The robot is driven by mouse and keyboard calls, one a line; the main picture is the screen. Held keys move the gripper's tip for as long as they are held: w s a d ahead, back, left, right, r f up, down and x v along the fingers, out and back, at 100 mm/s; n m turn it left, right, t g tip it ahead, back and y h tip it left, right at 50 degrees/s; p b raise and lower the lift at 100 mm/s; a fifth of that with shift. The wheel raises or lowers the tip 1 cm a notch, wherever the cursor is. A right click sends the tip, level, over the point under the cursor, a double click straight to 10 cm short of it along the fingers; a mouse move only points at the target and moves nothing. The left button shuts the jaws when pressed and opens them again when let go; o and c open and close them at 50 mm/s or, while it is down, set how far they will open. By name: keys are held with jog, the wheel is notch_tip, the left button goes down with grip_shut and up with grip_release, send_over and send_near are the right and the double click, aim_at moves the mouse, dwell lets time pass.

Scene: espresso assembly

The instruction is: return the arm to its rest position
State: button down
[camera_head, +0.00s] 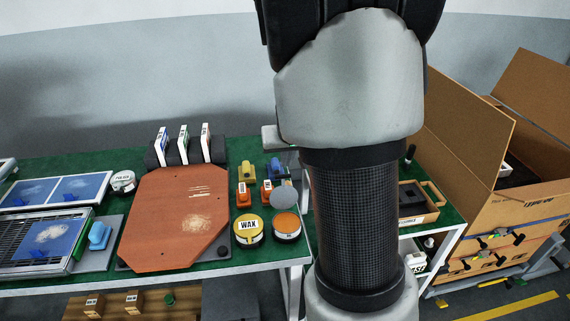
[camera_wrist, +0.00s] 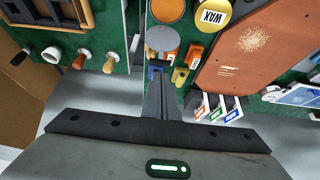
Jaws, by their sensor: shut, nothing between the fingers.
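My arm (camera_head: 350,90) rises large and close through the middle of the head view and hides part of the bench behind it. My gripper (camera_wrist: 160,80) shows in the wrist view as two dark fingers lying together, shut and empty. In the head view the fingers cannot be made out.
The bench holds a reddish-brown board (camera_head: 170,225), a WAX tin (camera_head: 249,231), an orange tin (camera_head: 287,226), and upright labelled cards (camera_head: 184,144). An open cardboard box (camera_head: 510,190) stands at the right, with a wooden tray (camera_head: 420,203) near it. A plain wall (camera_head: 130,80) is behind.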

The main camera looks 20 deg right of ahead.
jog(key=p+v, duration=0.1)
jog(key=v, duration=0.4)
jog(key=shift+w+r, duration=0.1)
jog(key=shift+w, duration=0.05)
